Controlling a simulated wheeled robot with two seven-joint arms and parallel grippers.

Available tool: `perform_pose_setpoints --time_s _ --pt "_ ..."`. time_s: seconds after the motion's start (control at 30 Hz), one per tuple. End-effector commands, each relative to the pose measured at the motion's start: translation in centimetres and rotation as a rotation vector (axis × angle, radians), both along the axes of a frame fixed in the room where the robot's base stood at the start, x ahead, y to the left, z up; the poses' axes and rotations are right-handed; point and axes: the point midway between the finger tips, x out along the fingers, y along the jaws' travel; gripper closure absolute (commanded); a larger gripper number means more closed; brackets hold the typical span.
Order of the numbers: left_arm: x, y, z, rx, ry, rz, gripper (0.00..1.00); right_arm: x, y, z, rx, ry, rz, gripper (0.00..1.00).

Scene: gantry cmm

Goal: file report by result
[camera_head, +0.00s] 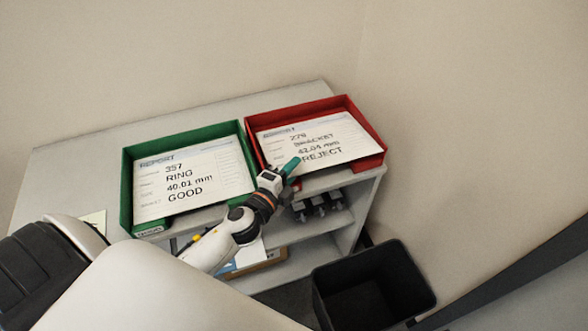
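A green tray (126,190) stands on the left of a light shelf unit. In it lies a report sheet (200,172) reading 357, RING, 40.01 mm, GOOD. A red tray (365,158) stands to its right. In it lies a report sheet (340,130) reading BRACKET, 42.04 mm, REJECT; its number looks like 270. My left gripper (291,166) is at the front left of the red tray, its teal fingertips over the lower left edge of the REJECT sheet. I cannot tell whether the fingers touch the sheet or are parted. My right gripper is out of view.
The shelf unit (85,160) has lower shelves holding dark metal parts (322,203) and papers on a brown board (262,262). A black open bin (365,290) stands on the floor at front right. Walls close off the back and right. A small yellowish note (95,220) lies left of the green tray.

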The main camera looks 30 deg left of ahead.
Motion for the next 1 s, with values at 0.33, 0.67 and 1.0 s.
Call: perform_pose_setpoints --time_s 0.33,0.67,1.0 --pt "0.1 1.1 -0.3 0.01 0.007 0.024 0.52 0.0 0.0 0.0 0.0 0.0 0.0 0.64" --pt "-1.4 1.0 -0.5 0.01 0.011 0.021 0.52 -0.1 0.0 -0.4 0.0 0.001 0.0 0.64" --pt "-8.6 0.4 0.3 0.006 0.007 0.008 0.52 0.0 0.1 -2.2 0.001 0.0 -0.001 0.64"
